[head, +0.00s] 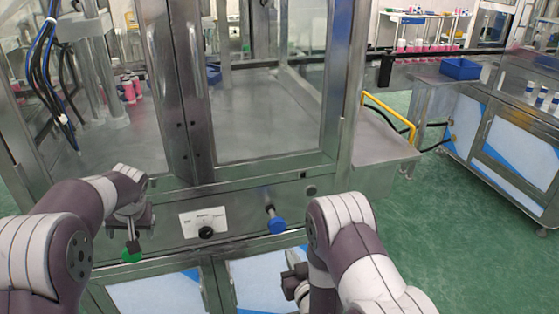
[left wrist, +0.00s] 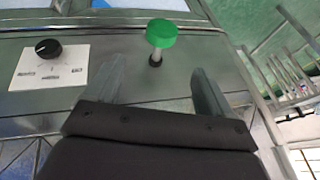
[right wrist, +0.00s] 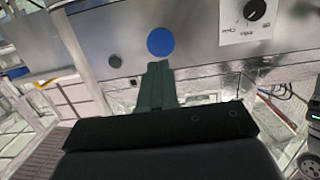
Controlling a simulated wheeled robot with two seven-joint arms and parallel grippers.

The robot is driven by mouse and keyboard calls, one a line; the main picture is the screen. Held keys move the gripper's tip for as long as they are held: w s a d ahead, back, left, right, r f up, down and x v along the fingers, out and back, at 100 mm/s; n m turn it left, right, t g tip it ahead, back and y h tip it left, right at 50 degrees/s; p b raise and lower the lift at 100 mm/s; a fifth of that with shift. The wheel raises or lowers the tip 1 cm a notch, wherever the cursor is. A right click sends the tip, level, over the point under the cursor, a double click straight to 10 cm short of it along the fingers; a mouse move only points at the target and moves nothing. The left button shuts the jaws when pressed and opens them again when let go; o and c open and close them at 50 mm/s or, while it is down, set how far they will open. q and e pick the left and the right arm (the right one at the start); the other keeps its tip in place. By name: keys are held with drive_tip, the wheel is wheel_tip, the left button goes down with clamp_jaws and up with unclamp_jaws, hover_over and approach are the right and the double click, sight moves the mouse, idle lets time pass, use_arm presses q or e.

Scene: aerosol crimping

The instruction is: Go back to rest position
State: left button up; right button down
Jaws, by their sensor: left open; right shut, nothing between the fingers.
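My left gripper (head: 131,222) hangs in front of the machine's control panel, just above the green button (head: 131,252). In the left wrist view the two fingers of my left gripper (left wrist: 157,78) are spread and empty, with the green button (left wrist: 161,34) beyond the gap. My right gripper (head: 292,281) is below and in front of the panel, partly hidden by my right arm. In the right wrist view my right gripper (right wrist: 157,68) is shut and empty, and the blue button (right wrist: 160,42) shows just past its tips. I cannot tell whether they touch.
The steel machine with glass doors (head: 262,75) fills the middle, with a black knob (head: 206,232) on a white label between the buttons. A yellow rail (head: 390,108) is at its right side. A second cabinet (head: 520,150) stands right, across green floor (head: 455,220).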

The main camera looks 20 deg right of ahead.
drive_tip(key=s+f+g, duration=0.4)
drive_tip(key=f+g, duration=0.1)
drive_tip(key=f, duration=0.3)
use_arm(q)
drive_tip(key=s+d+f+m+g+h+p, duration=0.1)
drive_tip(key=s+f+g+h+p, duration=0.2)
drive_tip(key=s, duration=0.8)
use_arm(e)
drive_tip(key=s+r+g, duration=0.1)
drive_tip(key=s+g, duration=0.5)
drive_tip(key=s, duration=0.1)
use_arm(q)
drive_tip(key=s+a+r+p, duration=0.1)
drive_tip(key=s+r+p, duration=0.2)
drive_tip(key=s, duration=0.6)
drive_tip(key=s+a+r+n+p, duration=0.1)
drive_tip(key=s+r+p, duration=0.2)
drive_tip(key=s, duration=0.7)
drive_tip(key=shift+s+a+r, duration=0.15)
drive_tip(key=shift+a+r, duration=0.05)
drive_tip(key=shift+r, duration=0.15)
use_arm(e)
drive_tip(key=s+a+r+g, duration=0.1)
drive_tip(key=s+r, duration=0.3)
drive_tip(key=r, duration=0.6)
drive_tip(key=s+r+g, duration=0.2)
drive_tip(key=s+r, duration=0.3)
drive_tip(key=r, duration=0.6)
drive_tip(key=shift+a+g, duration=0.35)
drive_tip(key=shift+g, duration=0.05)
